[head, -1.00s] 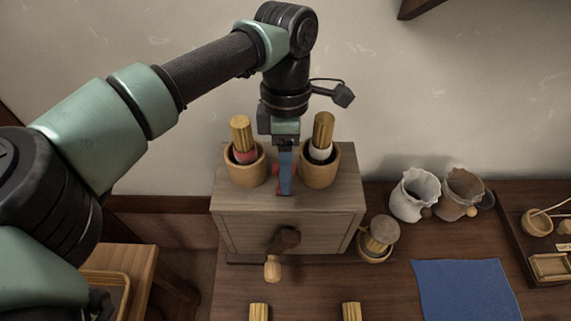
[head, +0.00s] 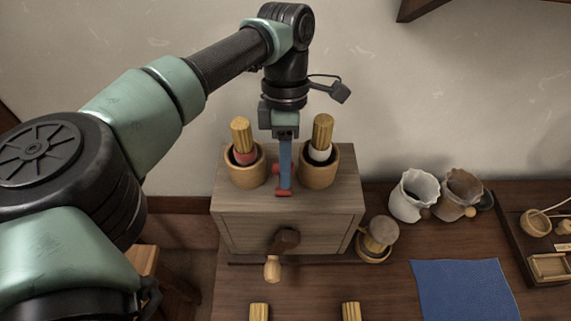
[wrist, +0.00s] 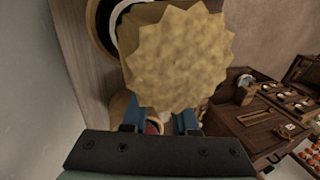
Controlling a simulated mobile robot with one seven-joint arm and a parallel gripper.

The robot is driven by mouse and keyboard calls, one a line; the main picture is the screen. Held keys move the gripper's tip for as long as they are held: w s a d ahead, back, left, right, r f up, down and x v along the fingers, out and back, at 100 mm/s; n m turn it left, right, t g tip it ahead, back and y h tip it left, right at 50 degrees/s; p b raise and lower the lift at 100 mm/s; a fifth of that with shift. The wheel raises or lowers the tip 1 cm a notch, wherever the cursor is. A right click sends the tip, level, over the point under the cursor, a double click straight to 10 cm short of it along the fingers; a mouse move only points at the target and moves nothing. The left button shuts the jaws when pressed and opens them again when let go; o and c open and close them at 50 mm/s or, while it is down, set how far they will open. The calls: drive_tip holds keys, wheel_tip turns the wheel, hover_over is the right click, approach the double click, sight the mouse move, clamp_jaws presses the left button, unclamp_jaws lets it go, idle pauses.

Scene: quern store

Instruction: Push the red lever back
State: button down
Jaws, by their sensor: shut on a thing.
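The red lever (head: 277,169) is on top of the wooden box, between two cups. Only small red parts show, beside and below the blue fingers; the rest is hidden behind them. My gripper (head: 285,186) comes down from above between the cups, its fingers shut on the red lever. In the wrist view, the two blue fingers (wrist: 160,122) flank a small reddish piece, mostly covered by a large ridged wooden knob in front.
The wooden box (head: 240,212) has a crank handle (head: 273,268) in front. A left cup (head: 244,177) and right cup (head: 319,176) with ridged pegs stand close beside my fingers. A jar (head: 378,237), pale sack (head: 412,196) and blue cloth (head: 465,290) lie to the right.

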drive_tip(key=shift+w+f+g, duration=0.2)
drive_tip(key=shift+w+g, duration=0.1)
drive_tip(key=shift+g, duration=0.2)
drive_tip(key=shift+g+b, duration=0.3)
drive_tip(key=shift+b, duration=0.1)
drive_tip(key=shift+r, duration=0.1)
drive_tip(key=c, duration=0.7)
unclamp_jaws()
drive_tip(key=shift+w, duration=0.1)
wheel_tip(320, 180, up, 10)
drive_tip(key=shift+p, duration=0.4)
drive_tip(key=shift+c, duration=0.3)
